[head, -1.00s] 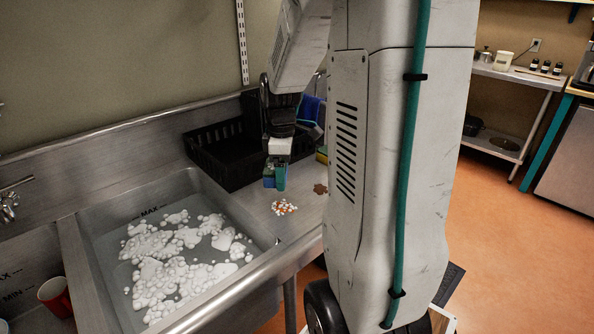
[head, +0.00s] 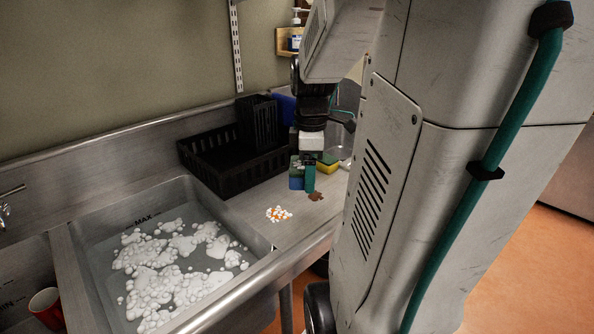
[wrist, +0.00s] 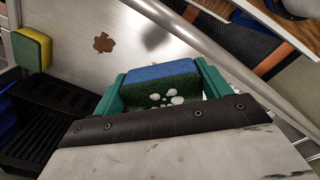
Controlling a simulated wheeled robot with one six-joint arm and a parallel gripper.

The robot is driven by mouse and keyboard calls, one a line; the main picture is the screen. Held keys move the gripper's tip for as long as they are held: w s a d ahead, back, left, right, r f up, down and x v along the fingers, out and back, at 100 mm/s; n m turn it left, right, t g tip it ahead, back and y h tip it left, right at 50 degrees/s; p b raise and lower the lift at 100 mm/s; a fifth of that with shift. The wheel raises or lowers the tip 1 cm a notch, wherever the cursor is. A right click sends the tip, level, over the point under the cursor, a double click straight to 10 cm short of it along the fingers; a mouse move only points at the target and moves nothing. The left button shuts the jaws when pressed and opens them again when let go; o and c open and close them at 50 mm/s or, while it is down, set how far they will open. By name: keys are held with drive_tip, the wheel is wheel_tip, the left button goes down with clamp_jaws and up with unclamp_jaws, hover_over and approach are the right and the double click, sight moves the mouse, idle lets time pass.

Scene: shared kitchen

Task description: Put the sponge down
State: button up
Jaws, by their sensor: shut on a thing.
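My gripper (head: 309,176) has teal fingers and is shut on a blue and green sponge (head: 296,173). In the wrist view the sponge (wrist: 160,73) is squeezed between the two fingers (wrist: 160,90), its blue layer away from the camera and white foam spots on its green side. In the head view the gripper points down over the steel counter beside the black rack. Whether the sponge touches the counter cannot be told.
A yellow and green sponge (head: 327,166) lies right of my gripper. A brown stain (head: 316,197) and a pile of white and orange bits (head: 278,214) are on the counter. The black rack (head: 215,172) stands left, behind the foamy sink (head: 85,240).

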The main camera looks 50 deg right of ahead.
drive_tip(key=shift+s+d+f, duration=0.15)
drive_tip(key=shift+s+f, duration=0.05)
drive_tip(key=shift+s, duration=0.15)
drive_tip(key=s+f+m, duration=0.1)
drive_tip(key=f+m, duration=0.1)
drive_tip(key=m, duration=0.1)
drive_tip(key=s+a+f+m, duration=0.1)
drive_tip(key=s+f+m, duration=0.1)
drive_tip(key=f, duration=0.1)
drive_tip(key=s+f+m, duration=0.2)
drive_tip(key=f+m, duration=0.1)
drive_tip(key=shift+s+a+f+m, duration=0.1)
drive_tip(key=shift+a+f+m, duration=0.1)
drive_tip(key=shift+m, duration=0.1)
hover_over(301, 201)
drive_tip(key=shift+f, duration=0.85)
wheel_tip(301, 201, down, 3)
drive_tip(key=shift+f, duration=0.2)
